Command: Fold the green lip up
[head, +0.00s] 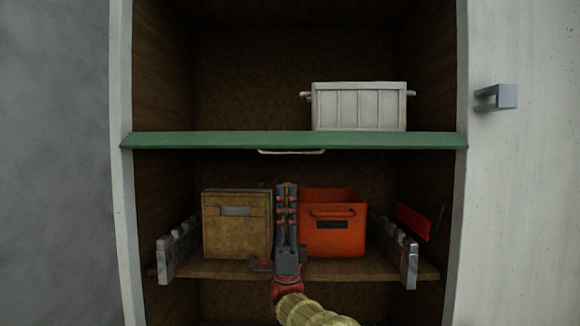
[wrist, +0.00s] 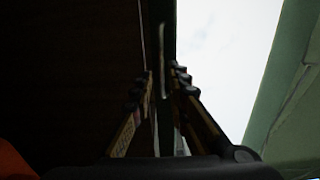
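The green lip (head: 220,140) runs across the full width of the cabinet opening, along the front of the upper shelf, and looks flat. A thin pale handle (head: 292,152) hangs under its middle. My gripper (head: 287,187) points upward just below the handle, with a visible gap between its tips and the handle. In the wrist view my gripper's fingers (wrist: 162,85) stand apart with nothing held. A thin pale bar, which looks like the handle (wrist: 163,60), shows beyond and between them. The fingertips' exact distance from it in depth is hard to tell.
A white crate (head: 360,107) stands on the upper shelf at the right. A brown box (head: 236,230) and an orange bin (head: 335,238) stand on the lower shelf (head: 220,268), on either side of my gripper. Grey brackets stand at the shelf's left (head: 168,260) and right (head: 410,265) ends.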

